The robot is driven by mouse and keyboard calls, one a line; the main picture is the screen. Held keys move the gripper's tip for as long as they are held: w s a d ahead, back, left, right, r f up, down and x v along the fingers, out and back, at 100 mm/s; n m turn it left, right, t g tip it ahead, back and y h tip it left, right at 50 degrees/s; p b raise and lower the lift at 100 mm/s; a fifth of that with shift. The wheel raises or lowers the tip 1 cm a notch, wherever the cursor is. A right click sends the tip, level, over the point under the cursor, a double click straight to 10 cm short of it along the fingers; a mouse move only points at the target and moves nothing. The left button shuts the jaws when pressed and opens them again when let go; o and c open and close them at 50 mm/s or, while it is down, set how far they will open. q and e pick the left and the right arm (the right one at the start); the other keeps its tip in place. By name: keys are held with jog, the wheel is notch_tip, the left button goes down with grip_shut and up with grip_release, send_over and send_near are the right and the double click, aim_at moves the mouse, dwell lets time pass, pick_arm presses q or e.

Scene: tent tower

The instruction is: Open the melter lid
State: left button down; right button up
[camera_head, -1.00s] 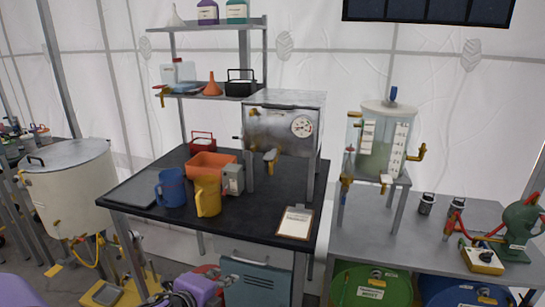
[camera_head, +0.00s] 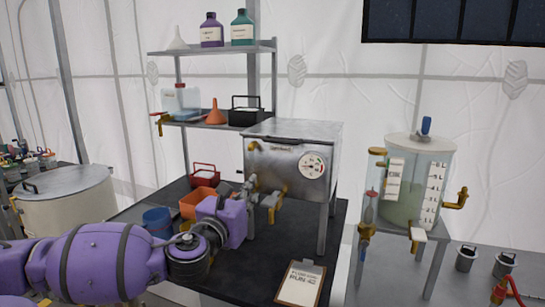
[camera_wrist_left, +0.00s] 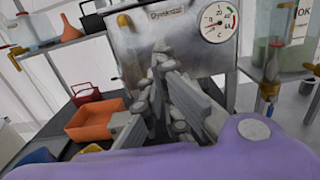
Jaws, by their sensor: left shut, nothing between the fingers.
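The melter (camera_head: 262,160) is a grey metal box on legs with a round dial on its front. Its lid (camera_head: 300,128) is closed on top; the lid's front edge runs above the dial. The melter front also fills the upper middle of the left wrist view (camera_wrist_left: 190,45). My left gripper (camera_head: 252,184) is shut and empty, in front of the melter's lower left front, close to a brass tap (camera_head: 272,203). In the left wrist view its fingers (camera_wrist_left: 163,62) point up at the front face, below the lid edge; whether they touch it I cannot tell. My right gripper is out of view.
A clipboard (camera_head: 300,284) lies at front right. A clear tank (camera_head: 412,190) stands to the right. Shelves (camera_head: 215,48) rise behind.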

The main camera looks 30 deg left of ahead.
pick_arm(q)
jog(key=w+a+r, duration=0.2)
jog(key=w+r, duration=0.2)
jog(key=w, duration=0.6)
jog(key=shift+a+r, duration=0.25)
jog(key=shift+r, duration=0.1)
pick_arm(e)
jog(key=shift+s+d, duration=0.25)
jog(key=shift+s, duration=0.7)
